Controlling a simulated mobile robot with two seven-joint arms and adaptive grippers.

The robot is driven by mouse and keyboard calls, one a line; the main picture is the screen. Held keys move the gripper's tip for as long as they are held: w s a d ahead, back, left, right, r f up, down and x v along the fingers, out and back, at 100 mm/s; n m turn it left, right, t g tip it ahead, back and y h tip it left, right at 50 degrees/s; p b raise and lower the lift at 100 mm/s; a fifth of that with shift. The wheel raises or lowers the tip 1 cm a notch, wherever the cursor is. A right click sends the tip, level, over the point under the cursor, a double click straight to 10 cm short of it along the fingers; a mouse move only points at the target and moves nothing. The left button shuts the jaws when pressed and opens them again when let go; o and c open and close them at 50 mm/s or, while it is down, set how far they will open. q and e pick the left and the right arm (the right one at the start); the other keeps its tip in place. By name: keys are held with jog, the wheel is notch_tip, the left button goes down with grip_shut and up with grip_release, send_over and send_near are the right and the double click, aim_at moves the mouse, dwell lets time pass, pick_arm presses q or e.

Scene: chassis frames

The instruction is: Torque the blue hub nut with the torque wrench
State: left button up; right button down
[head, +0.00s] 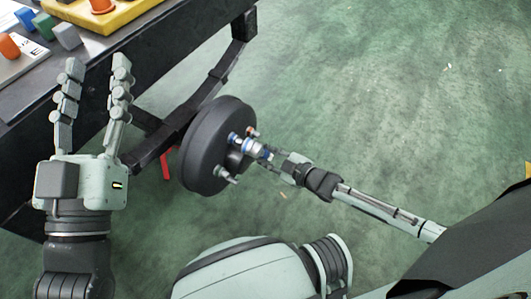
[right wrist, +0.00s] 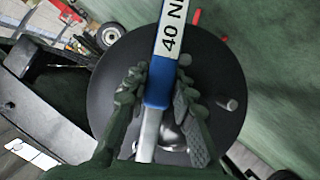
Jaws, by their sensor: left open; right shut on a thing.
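The torque wrench (right wrist: 157,85), with a blue grip and a white label reading "40 N", lies between the fingers of my right gripper (right wrist: 158,75), which is shut on it. In the head view this gripper (head: 273,156) is beside the dark round hub (head: 202,150), and the wrench looks foreshortened there. A blue nut (head: 233,138) shows on the hub face, close to the wrench. I cannot tell whether the wrench's socket is seated on it; the wrench and gripper cover part of the hub. My left gripper (head: 93,85) is open and empty near the bench edge.
A dark bench (head: 85,65) with a yellow tray (head: 118,12) and several coloured pieces stands at upper left. A dark beam (head: 215,80) runs from it behind the hub. A bare stud (head: 224,174) sticks out of the hub. The green floor on the right is mostly clear.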

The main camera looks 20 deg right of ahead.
jog(key=shift+w+a+r+p, duration=0.25)
jog(key=shift+w+r+p, duration=0.1)
jog(key=shift+r, duration=0.1)
jog(key=shift+w+a+r+p, duration=0.2)
jog(key=shift+a+r+p, duration=0.05)
jog(key=shift+r+p, duration=0.15)
jog(key=shift+f, duration=0.1)
jog(key=shift+a+h+p, duration=0.2)
jog(key=shift+h+p, duration=0.2)
jog(key=shift+p, duration=0.2)
jog(key=shift+w+a, duration=0.1)
dwell(0.8)
jog(key=shift+s, duration=0.2)
jog(key=shift+s+d+f+g+p, duration=0.15)
jog(key=shift+s+d+f+p, duration=0.2)
jog(key=shift+s, duration=0.2)
jog(key=shift+s+d+f+g+p, duration=0.1)
jog(key=shift+s+d+g+p, duration=0.1)
jog(key=shift+s+d, duration=0.3)
jog(key=shift+s+d+r, duration=0.1)
jog(key=shift+s+d, duration=0.05)
jog(key=shift+d, duration=0.2)
jog(key=shift+d, duration=0.15)
